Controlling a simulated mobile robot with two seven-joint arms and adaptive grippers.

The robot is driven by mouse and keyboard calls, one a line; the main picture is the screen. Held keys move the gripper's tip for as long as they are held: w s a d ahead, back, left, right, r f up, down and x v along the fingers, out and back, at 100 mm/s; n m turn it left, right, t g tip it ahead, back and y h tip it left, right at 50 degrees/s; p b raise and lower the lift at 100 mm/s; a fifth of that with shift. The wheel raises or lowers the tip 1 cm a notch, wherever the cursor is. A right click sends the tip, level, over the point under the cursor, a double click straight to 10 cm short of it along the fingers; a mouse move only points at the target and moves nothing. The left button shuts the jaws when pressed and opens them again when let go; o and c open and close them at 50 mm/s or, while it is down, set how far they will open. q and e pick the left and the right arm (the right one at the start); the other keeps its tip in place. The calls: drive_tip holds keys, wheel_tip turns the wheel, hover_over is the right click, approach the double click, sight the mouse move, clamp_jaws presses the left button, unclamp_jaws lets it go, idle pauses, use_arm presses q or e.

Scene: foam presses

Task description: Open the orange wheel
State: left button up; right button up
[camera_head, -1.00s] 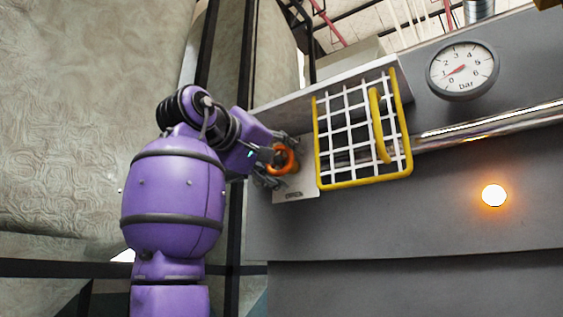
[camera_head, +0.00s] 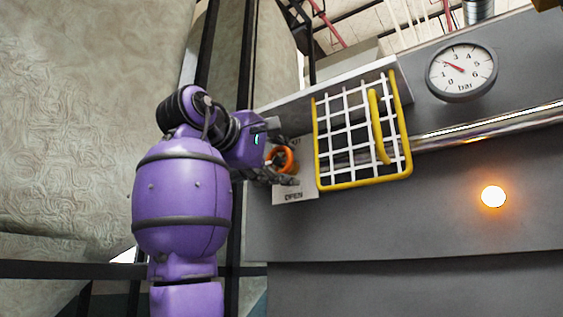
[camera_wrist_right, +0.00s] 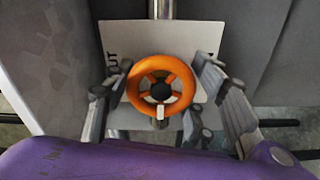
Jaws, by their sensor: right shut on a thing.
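The orange wheel (camera_head: 281,160) sits in front of a white plate on the machine, left of the yellow-framed guard. In the right wrist view the wheel (camera_wrist_right: 160,63) fills the middle, with dark spokes gaps and a small white mark on its lower rim. My right gripper (camera_head: 279,151) is shut on the wheel, with one finger on each side of its rim. The fingers also show in the right wrist view (camera_wrist_right: 161,80). My left gripper is not in view.
The white plate (camera_head: 293,194) reads "OPEN" at its lower edge. A yellow guard with white mesh (camera_head: 318,140) stands close right of the wheel. A pressure gauge (camera_head: 463,71) reads about 2 bar. An orange lamp (camera_head: 493,196) glows on the grey panel.

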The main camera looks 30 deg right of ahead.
drive_tip(key=shift+s+r, duration=0.1)
drive_tip(key=shift+r, duration=0.15)
drive_tip(key=o, duration=0.9)
drive_tip(key=shift+o, duration=1.3)
drive_tip(key=shift+f, duration=0.1)
drive_tip(key=v, duration=1.2)
drive_tip(key=shift+f, duration=0.1)
